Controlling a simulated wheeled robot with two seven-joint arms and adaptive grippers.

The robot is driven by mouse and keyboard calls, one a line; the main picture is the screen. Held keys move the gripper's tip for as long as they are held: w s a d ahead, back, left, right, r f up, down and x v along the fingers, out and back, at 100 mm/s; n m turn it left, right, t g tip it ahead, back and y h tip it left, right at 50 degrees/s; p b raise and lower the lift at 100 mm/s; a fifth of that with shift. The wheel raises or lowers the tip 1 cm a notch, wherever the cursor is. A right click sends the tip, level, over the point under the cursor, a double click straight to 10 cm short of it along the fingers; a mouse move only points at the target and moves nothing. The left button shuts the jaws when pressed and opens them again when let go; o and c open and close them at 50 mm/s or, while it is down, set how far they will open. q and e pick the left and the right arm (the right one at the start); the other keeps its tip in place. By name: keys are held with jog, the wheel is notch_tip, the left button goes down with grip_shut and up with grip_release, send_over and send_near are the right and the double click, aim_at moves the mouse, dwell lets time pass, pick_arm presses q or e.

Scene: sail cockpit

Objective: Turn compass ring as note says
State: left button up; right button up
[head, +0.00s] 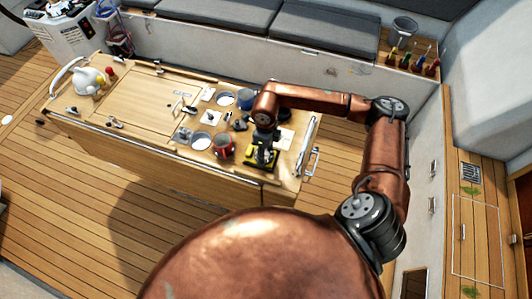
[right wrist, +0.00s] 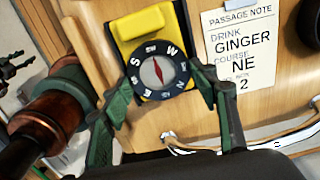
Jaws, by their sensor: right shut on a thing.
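The compass (right wrist: 152,28) has a yellow base and a black ring (right wrist: 179,62) with white letters. In the right wrist view, W is at the ring's upper right and S at its left. A red needle shows in the white centre. My right gripper (right wrist: 160,78) has one finger on each side of the ring and is shut on it. In the head view, the yellow compass (head: 262,157) is partly hidden under my right gripper (head: 264,143). The passage note (right wrist: 241,47) lies to the right of the compass. It reads DRINK GINGER, COURSE NE and a 2; one line is partly unclear. My left gripper is out of view.
A red mug (head: 223,147) stands left of the compass on the wooden table (head: 130,82). A blue mug (head: 245,98) stands further back. A white kettle (head: 88,80) is at the table's far left. A metal rail (head: 306,147) runs along the right end.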

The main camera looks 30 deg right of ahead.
aim_at(266, 155)
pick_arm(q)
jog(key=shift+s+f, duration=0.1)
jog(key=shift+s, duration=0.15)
pick_arm(e)
jog(key=shift+a, duration=0.1)
jog(key=o, duration=1.2)
notch_tip(266, 155, up, 12)
dwell(0.3)
